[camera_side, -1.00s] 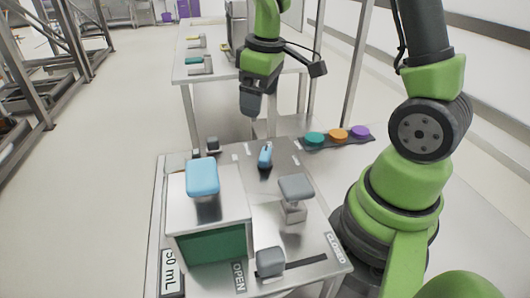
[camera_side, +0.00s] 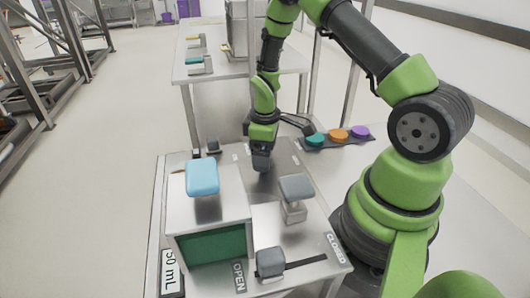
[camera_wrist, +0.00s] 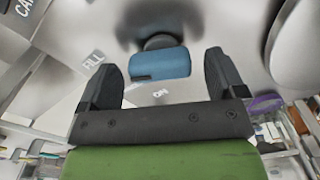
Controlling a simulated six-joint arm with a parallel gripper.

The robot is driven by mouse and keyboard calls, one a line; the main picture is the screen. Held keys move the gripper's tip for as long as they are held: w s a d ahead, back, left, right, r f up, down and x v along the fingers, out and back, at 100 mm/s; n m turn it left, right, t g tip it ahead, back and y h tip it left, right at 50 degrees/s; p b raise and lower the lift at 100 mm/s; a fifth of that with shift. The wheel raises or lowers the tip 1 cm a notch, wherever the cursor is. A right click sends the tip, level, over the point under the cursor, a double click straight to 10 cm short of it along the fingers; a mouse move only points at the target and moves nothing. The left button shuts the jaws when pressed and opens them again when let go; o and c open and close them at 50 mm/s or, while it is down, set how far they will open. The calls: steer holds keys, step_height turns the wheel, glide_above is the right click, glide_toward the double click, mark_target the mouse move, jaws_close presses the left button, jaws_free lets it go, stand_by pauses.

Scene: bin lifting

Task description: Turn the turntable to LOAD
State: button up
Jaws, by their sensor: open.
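I cannot make out a turntable or a LOAD label. A blue knob (camera_wrist: 160,63) on a dark round base sits on the metal panel in the wrist view. The words FILL and ON are printed near it, and a cut-off label starting CA is at the upper left. My gripper (camera_wrist: 165,68) is open, with one finger on each side of the knob and a gap visible at both sides. In the side view my gripper (camera_side: 262,160) points down at the back of the metal bench and hides the knob.
A steel box with a light blue handle (camera_side: 202,177) stands on the bench (camera_side: 160,225) at left. A grey-topped post (camera_side: 296,187) and a grey slider knob (camera_side: 270,262) between OPEN and CLOSED are nearby. Teal, orange and purple buttons (camera_side: 338,136) sit behind right.

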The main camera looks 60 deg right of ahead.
steer(key=shift+f, duration=0.35)
steer(key=c, duration=0.9)
steer(key=m, duration=0.6)
steer(key=shift+s, duration=0.15)
steer(key=m, duration=0.6)
steer(key=shift+s+m, duration=0.1)
steer(key=shift+m, duration=0.3)
